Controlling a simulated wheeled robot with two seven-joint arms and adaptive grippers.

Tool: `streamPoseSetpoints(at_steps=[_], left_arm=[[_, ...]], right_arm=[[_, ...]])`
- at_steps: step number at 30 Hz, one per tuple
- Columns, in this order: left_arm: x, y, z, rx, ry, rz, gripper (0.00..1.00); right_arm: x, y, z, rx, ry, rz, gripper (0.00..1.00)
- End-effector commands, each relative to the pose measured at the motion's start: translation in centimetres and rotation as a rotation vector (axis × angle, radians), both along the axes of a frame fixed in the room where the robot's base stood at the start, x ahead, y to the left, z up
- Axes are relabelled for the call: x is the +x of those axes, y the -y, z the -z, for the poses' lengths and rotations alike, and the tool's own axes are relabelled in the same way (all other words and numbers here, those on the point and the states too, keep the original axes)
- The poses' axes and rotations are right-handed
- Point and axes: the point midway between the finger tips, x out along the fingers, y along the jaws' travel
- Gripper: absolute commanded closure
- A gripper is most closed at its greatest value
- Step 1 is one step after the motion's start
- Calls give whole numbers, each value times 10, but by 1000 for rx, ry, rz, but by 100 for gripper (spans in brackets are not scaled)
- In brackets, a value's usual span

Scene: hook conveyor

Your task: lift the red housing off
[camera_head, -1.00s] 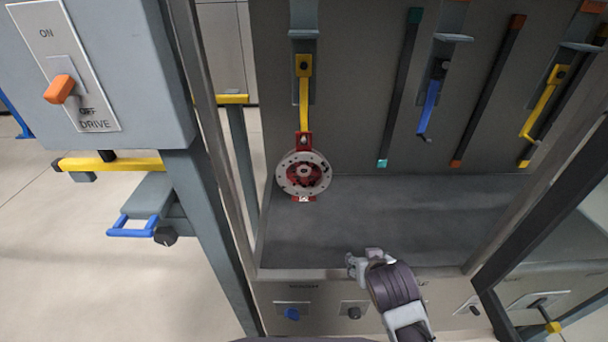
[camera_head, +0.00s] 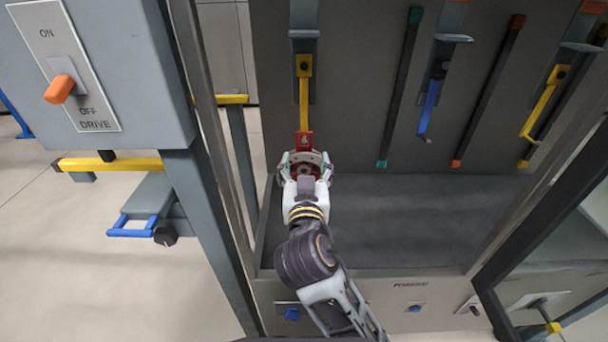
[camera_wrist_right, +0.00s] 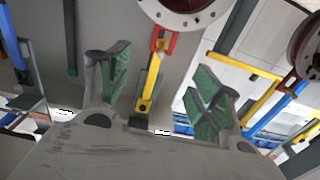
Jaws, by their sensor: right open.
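The red housing (camera_head: 305,160) with its pale round flange hangs from a yellow hook (camera_head: 303,98) by a red bracket (camera_head: 304,140). In the wrist view the housing (camera_wrist_right: 188,10) is cut off at the top edge, with the yellow hook (camera_wrist_right: 151,80) below it. My right gripper (camera_head: 305,172) is in front of the housing and hides its lower part. Its fingers appear at the left and right of the flange; I cannot tell whether they touch it. In the wrist view the green-padded fingers (camera_wrist_right: 160,80) are spread and empty. My left gripper is not in view.
A blue hook (camera_head: 430,105) and another yellow hook (camera_head: 541,105) hang farther right. A grey ledge (camera_head: 410,215) lies below, bare to the right of my arm. A grey post (camera_head: 215,180) and the drive switch box (camera_head: 85,65) stand left. Another round housing (camera_wrist_right: 308,50) shows in the wrist view.

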Motion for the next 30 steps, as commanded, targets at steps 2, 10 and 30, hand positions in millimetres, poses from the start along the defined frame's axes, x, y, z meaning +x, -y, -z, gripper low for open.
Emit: streamPoseSetpoints(at_steps=[2, 10, 30], left_arm=[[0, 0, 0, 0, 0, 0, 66], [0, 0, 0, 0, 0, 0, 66], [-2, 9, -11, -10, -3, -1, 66]], right_arm=[[0, 0, 0, 0, 0, 0, 36], [2, 1, 0, -1, -2, 1, 36], [65, 1, 0, -3, -2, 2, 36]])
